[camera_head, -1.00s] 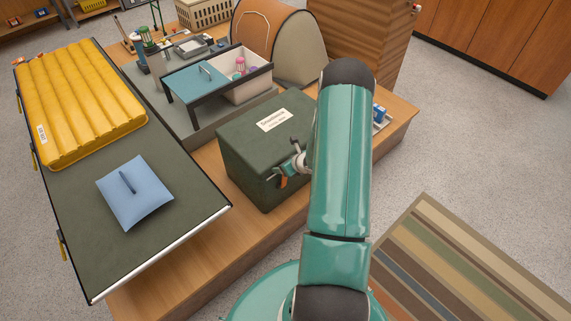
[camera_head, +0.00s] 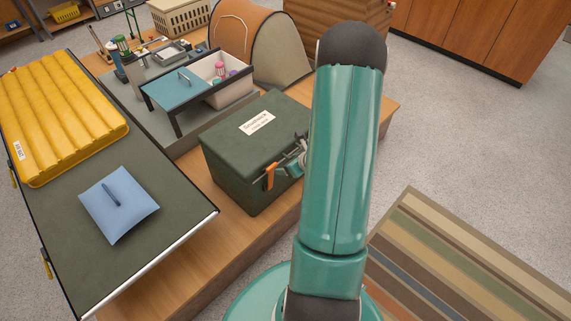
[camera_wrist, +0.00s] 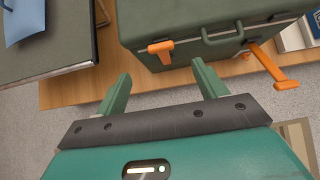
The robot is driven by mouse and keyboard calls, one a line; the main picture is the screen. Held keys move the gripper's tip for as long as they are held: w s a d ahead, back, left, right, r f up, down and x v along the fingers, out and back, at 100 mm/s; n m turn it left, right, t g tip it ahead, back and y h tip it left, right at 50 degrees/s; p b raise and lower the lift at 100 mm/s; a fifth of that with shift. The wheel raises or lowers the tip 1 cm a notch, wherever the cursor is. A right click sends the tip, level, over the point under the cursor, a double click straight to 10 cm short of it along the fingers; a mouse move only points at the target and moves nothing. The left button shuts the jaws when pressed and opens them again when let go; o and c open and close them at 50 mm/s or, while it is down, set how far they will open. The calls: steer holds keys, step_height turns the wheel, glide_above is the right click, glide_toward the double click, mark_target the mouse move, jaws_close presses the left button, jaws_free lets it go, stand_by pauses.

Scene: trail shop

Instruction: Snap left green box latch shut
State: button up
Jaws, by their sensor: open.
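The dark green box (camera_head: 240,150) stands on the wooden platform with its lid down and a white label on top. In the wrist view the box (camera_wrist: 190,18) is just beyond my gripper (camera_wrist: 162,88), which is open with nothing between its fingers. The left latch (camera_wrist: 160,47) is orange and sits near the box's front face, ahead of the gap between the fingers and apart from them. I cannot tell whether it is fully seated. The right orange latch (camera_wrist: 270,64) sticks outward from the front. The handle (camera_wrist: 222,34) is between them. My arm hides part of the front in the head view.
A dark green cot (camera_head: 150,235) with a blue pillow (camera_head: 119,203) and a yellow pad (camera_head: 60,115) is left of the box. A striped rug (camera_head: 470,255) lies at right on open floor.

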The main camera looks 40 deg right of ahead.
steer(key=shift+f, duration=0.1)
steer(key=c, duration=0.4)
steer(key=shift+s+d+f+m, duration=0.1)
steer(key=shift+f+m, duration=0.2)
steer(key=c, duration=0.3)
steer(key=f+m+t, duration=0.1)
steer(key=f+m, duration=0.1)
steer(key=s+f+m+t+y, duration=0.1)
steer(key=f+m, duration=0.1)
steer(key=s+f+m+t, duration=0.1)
steer(key=f+m, duration=0.1)
steer(key=shift+s+d+f+y, duration=0.25)
steer(key=shift+d+f+y, duration=0.15)
jaws_close()
steer(key=m+t+h, duration=0.2)
steer(key=m+t, duration=0.6)
steer(key=m, duration=0.3)
glide_toward(273, 169)
steer(key=w, duration=0.3)
steer(key=w+r, duration=0.1)
steer(key=w, duration=0.2)
steer(key=shift+w+r, duration=0.2)
steer(key=shift+w, duration=0.15)
